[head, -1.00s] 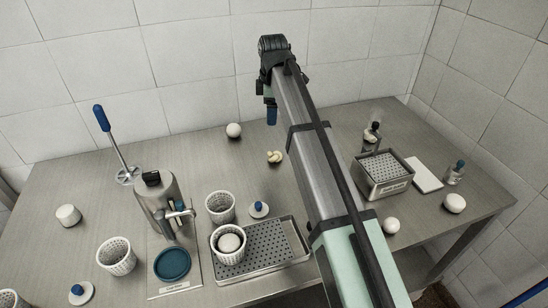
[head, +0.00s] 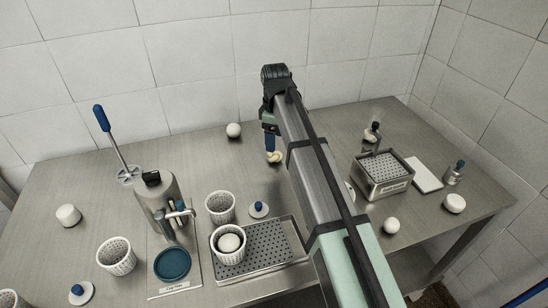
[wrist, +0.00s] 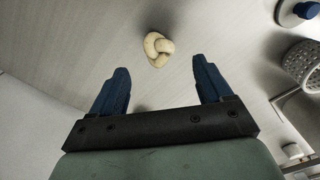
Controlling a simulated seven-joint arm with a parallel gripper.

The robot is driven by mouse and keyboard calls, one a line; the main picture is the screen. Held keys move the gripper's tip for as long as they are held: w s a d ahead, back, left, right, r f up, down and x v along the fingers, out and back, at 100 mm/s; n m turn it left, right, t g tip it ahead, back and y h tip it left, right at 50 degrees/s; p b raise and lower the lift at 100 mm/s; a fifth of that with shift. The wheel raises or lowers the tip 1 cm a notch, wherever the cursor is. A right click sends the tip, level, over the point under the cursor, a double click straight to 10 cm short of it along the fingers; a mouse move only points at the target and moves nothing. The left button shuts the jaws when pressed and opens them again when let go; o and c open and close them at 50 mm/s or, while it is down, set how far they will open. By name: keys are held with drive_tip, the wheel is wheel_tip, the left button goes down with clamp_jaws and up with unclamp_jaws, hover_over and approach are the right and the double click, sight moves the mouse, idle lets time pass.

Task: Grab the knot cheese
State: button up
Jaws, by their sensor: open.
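The knot cheese (head: 275,157) is a small cream-coloured knot on the steel table, toward the back middle. In the wrist view the knot cheese (wrist: 158,48) lies just beyond the fingertips, roughly centred between them. My gripper (head: 270,149) hangs over the knot cheese in the head view, and its blue fingers partly cover it. In the wrist view my gripper (wrist: 162,80) has its two blue fingers spread wide with nothing between them. I see no contact with the cheese.
A white ball (head: 233,130) lies behind and left of the cheese. A blue-knobbed white disc (head: 258,209) and a perforated basket (head: 220,207) stand nearer the front, by a drain tray (head: 262,250). A steel box (head: 382,175) stands right of my arm. The table around the cheese is clear.

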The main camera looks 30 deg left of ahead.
sight(274, 157)
drive_tip(key=shift+a+f, duration=0.15)
drive_tip(key=shift+f, duration=3.2)
drive_tip(key=c, duration=1.1)
